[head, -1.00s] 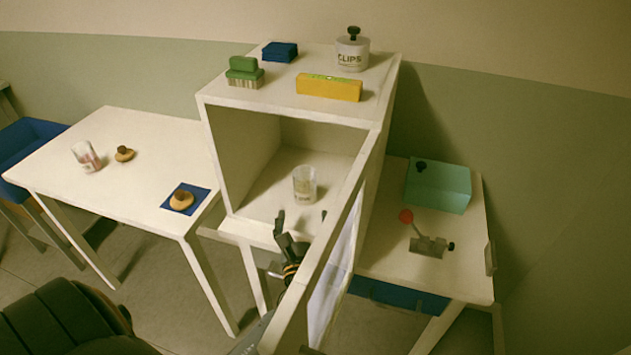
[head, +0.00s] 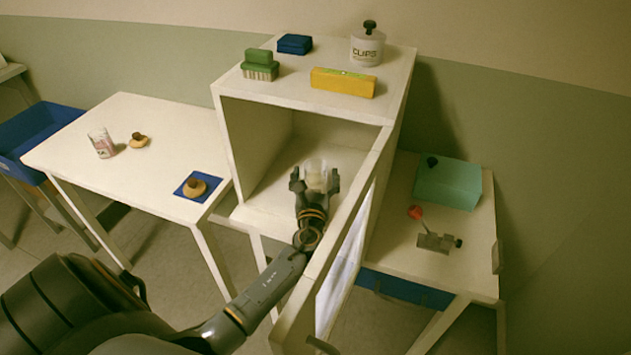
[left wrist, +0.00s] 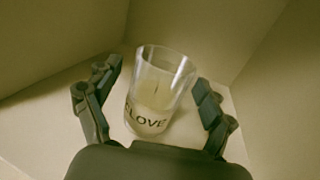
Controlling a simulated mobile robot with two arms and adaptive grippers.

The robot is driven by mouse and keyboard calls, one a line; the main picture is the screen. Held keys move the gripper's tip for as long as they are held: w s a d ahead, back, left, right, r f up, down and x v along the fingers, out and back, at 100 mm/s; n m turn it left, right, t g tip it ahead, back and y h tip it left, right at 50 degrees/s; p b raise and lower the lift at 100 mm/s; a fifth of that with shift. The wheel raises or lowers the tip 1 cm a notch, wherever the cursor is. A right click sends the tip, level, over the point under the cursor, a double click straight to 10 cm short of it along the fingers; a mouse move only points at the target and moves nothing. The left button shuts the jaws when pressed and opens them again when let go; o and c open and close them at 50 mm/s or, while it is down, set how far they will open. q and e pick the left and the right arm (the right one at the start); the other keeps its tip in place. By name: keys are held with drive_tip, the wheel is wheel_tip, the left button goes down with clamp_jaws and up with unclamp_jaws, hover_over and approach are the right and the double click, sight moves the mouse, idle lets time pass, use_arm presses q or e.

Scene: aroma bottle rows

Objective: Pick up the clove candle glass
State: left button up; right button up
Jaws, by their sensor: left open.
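The clove candle glass (head: 316,173) stands upright on the floor of the open white cabinet in the head view, partly hidden by my gripper. In the left wrist view the clear glass (left wrist: 157,92) shows pale wax, a wick and dark lettering reading "LOVE", its first letter unclear. My left gripper (head: 315,180) reaches into the cabinet. It is open, and its two fingers (left wrist: 152,98) stand on either side of the glass, with gaps visible on both sides. My right gripper is not in view.
The cabinet's open door (head: 325,265) stands close along the right of my left arm. The cabinet walls (head: 258,140) enclose the glass. A clips jar (head: 367,48), yellow box (head: 343,82) and green brush (head: 260,66) sit on top.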

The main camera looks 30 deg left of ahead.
use_arm(q)
drive_tip(key=shift+w+a, duration=0.25)
drive_tip(key=shift+w, duration=0.2)
drive_tip(key=shift+s, duration=0.1)
drive_tip(key=shift+c, duration=0.4)
drive_tip(key=c, duration=1.4)
